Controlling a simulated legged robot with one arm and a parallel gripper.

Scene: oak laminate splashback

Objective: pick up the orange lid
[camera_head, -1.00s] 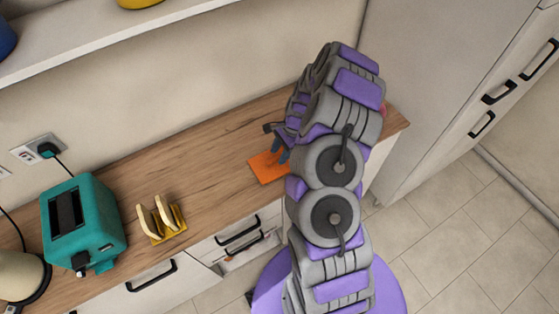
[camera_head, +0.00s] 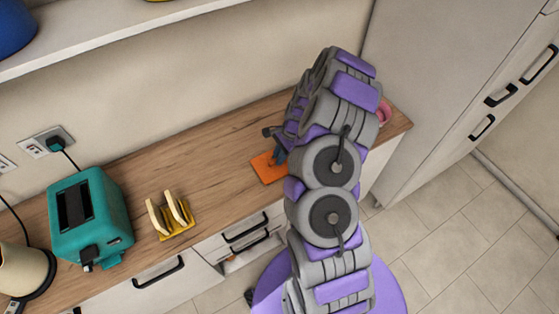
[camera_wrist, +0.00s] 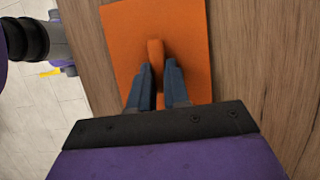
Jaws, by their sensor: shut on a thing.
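The orange lid (camera_head: 268,168) is a flat square plate lying on the wooden counter, partly hidden behind my arm in the head view. In the wrist view the lid (camera_wrist: 185,40) has a raised orange handle (camera_wrist: 155,54) in its middle. My gripper (camera_wrist: 159,75) has its two blue-grey fingers on either side of the handle, shut on it. In the head view my gripper (camera_head: 279,152) is low over the lid, partly hidden by my arm. I cannot tell whether the lid is clear of the counter.
A teal toaster (camera_head: 90,215) and a yellow rack (camera_head: 172,215) holding bread slices stand on the counter to the left. A pink item (camera_head: 385,112) shows behind my arm at the right. The counter (camera_head: 215,165) between rack and lid is clear. A shelf (camera_head: 100,37) runs above.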

